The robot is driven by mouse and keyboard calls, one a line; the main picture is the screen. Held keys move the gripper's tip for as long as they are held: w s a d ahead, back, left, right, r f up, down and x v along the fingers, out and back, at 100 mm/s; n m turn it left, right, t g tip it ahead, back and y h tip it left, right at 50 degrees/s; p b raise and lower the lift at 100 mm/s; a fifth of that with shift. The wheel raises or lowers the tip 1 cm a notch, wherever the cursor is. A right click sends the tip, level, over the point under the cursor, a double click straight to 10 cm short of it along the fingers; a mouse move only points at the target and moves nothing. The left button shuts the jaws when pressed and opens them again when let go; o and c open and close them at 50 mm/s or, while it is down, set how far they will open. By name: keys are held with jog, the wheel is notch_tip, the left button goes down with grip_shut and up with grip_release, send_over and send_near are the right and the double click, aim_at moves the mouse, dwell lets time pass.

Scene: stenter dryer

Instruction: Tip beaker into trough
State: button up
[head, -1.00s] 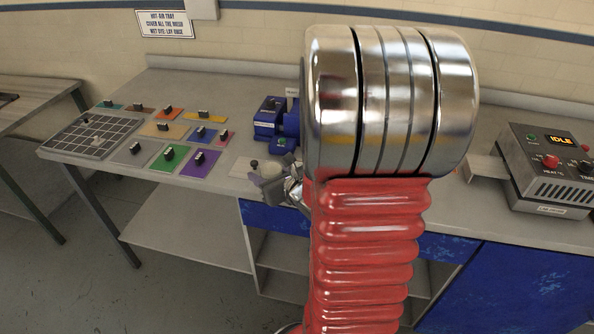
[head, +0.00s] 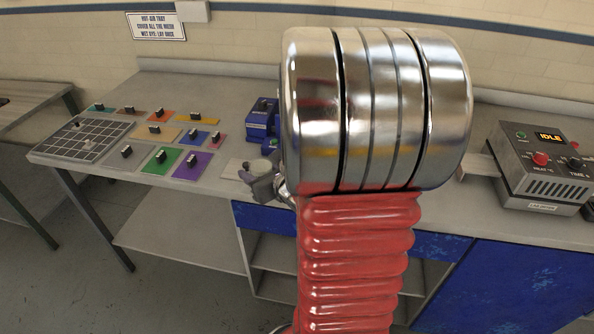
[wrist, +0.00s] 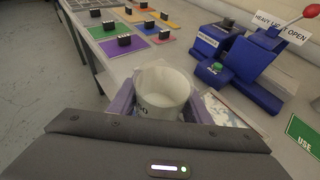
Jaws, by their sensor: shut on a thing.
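A whitish, translucent beaker (wrist: 163,89) stands between the purple-grey fingers of my gripper (wrist: 162,106) in the wrist view. Its open rim faces up toward the camera, and what it holds is hard to make out. In the head view my gripper (head: 262,182) is at the bench's front edge, partly hidden behind my red arm, shut around the beaker. A blue machine (head: 262,120) stands just behind it; in the wrist view this machine (wrist: 262,68) has a red-knobbed lever and a "HEAVY LIGHT OPEN" label. I cannot pick out the trough for certain.
Several coloured plates with black-knobbed handles (head: 190,166) lie left of the gripper, beside a dark gridded tray (head: 85,141). A grey heater box (head: 545,165) reading IDLE stands at the right. A green USE sign (wrist: 305,135) lies at the wrist view's right.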

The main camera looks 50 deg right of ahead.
aim_at(256, 162)
jog(key=shift+r, duration=1.7)
